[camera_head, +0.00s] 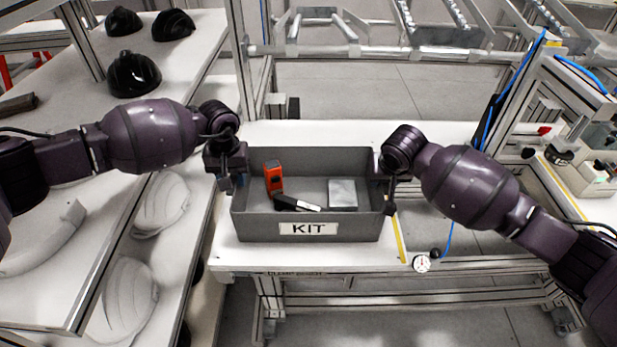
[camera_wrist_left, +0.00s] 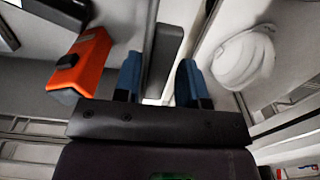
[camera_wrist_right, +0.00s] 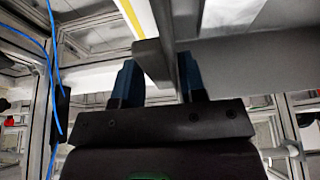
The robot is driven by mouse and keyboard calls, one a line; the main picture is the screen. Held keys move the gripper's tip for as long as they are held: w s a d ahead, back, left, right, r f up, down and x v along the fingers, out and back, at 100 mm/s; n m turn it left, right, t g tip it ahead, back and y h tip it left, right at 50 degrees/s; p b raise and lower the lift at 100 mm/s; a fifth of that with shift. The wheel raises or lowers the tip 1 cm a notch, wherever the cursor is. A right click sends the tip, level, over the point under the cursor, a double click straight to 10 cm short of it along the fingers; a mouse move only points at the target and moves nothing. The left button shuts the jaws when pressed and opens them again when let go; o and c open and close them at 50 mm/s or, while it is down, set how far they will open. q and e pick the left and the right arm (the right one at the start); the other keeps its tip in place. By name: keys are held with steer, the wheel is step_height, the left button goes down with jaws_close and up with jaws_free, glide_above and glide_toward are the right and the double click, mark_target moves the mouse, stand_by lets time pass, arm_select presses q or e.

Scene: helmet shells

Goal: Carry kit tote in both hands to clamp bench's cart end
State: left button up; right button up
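The grey kit tote (camera_head: 257,229), labelled KIT, sits upright on the white bench top (camera_head: 325,132). It holds an orange-and-black device (camera_head: 273,178), a black-and-white item (camera_head: 297,204) and a pale flat block (camera_head: 342,194). My left gripper (camera_head: 230,183) is at the tote's left wall. In the left wrist view its blue fingers (camera_wrist_left: 160,82) stand either side of the wall edge, with a gap showing. My right gripper (camera_head: 388,190) is at the right wall. In the right wrist view its fingers (camera_wrist_right: 160,85) straddle the rim and look spread.
A white shelf unit (camera_head: 187,75) with black helmets (camera_head: 134,74) and white shells (camera_head: 161,205) stands to the left. A frame rail (camera_head: 350,51) runs behind the bench. A yellow strip (camera_head: 399,238) and a round gauge (camera_head: 422,263) lie right of the tote. Another bench (camera_head: 569,178) is farther right.

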arm_select(q)
steer(key=shift+o, duration=1.1)
arm_select(e)
steer(key=shift+o, duration=1.1)
arm_select(q)
steer(key=shift+d, duration=0.1)
arm_select(e)
steer(key=shift+a, duration=0.1)
arm_select(q)
steer(key=shift+r, duration=0.15)
arm_select(e)
steer(key=shift+r, duration=0.1)
arm_select(q)
step_height(320, 180, up, 12)
arm_select(e)
steer(key=v, duration=1.2)
arm_select(q)
steer(key=shift+s, duration=0.1)
